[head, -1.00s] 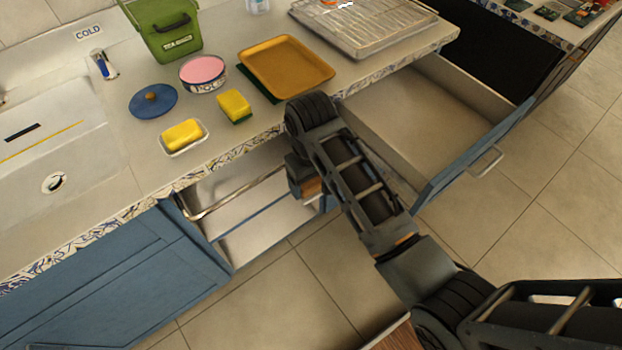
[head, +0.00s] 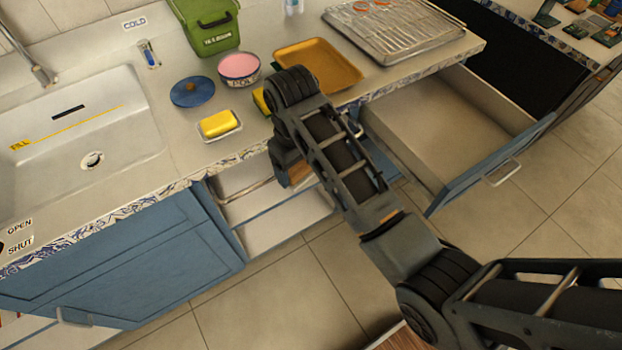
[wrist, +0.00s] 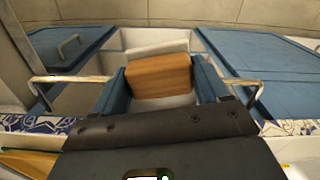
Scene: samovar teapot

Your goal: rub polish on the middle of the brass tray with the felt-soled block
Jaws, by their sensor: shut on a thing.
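The brass tray (head: 345,80) lies flat on the counter, and my forearm covers its near left corner in the head view. The tin of pink polish (head: 239,67) stands open to its left, with its blue lid (head: 193,91) beside it. My gripper (head: 288,166) hangs low in front of the counter edge, over the open drawer. It is shut on the wooden block (wrist: 160,76), which shows as a brown patch in the head view (head: 299,173). A pale layer, apparently the felt, lies along one side of the block. The fingertips are mostly hidden in the head view.
A yellow sponge (head: 260,101) is partly behind my arm. A yellow bar in a dish (head: 218,124) sits near the counter edge. A green bin (head: 208,25) and a ribbed metal drainer (head: 395,35) stand behind. Another open drawer (head: 450,115) juts out right; the sink (head: 80,130) is left.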

